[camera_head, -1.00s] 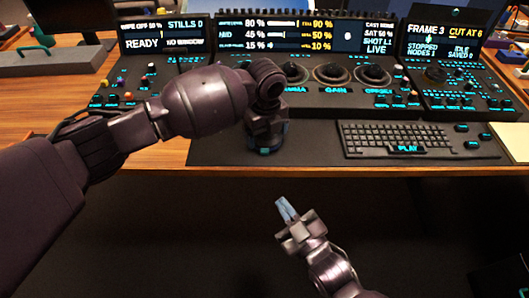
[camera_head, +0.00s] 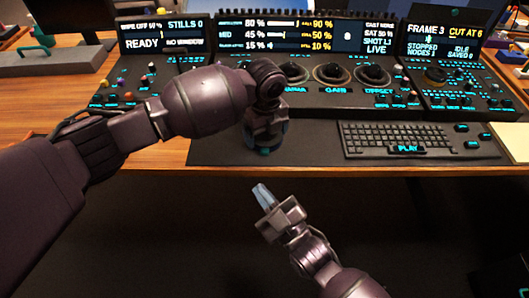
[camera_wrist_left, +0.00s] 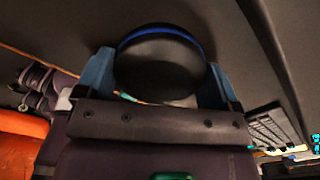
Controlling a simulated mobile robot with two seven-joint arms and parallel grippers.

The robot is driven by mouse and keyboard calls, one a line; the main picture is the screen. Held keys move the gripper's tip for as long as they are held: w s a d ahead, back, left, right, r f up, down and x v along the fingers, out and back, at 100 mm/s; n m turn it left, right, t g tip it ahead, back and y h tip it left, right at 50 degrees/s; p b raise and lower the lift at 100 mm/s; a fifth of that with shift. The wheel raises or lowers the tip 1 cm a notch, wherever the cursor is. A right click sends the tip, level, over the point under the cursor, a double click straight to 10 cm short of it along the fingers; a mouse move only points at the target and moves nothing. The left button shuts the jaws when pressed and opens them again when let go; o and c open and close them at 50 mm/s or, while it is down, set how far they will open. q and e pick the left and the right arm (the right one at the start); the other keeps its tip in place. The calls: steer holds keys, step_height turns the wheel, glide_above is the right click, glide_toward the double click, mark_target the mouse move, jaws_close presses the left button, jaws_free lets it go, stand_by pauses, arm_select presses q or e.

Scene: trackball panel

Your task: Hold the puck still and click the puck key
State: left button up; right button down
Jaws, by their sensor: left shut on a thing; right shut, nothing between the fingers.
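The dark round puck (camera_wrist_left: 158,68) with a blue ring sits between the two blue fingers of my left gripper (camera_wrist_left: 157,82) in the left wrist view.
A black keyboard (camera_head: 398,139) lies on the mat right of the puck. The control panel (camera_head: 330,97) with knobs and dials stands behind, under lit screens (camera_head: 290,36). A grey case (camera_head: 48,62) with a teal handle is at the far left.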

mark_target(265, 165)
steer(key=shift+w+d, duration=0.15)
steer(key=shift+w, duration=1.6)
steer(key=shift+w+d, duration=0.1)
steer(key=shift+w, duration=1.6)
steer(key=shift+w, duration=0.2)
steer(key=shift+w, duration=0.2)
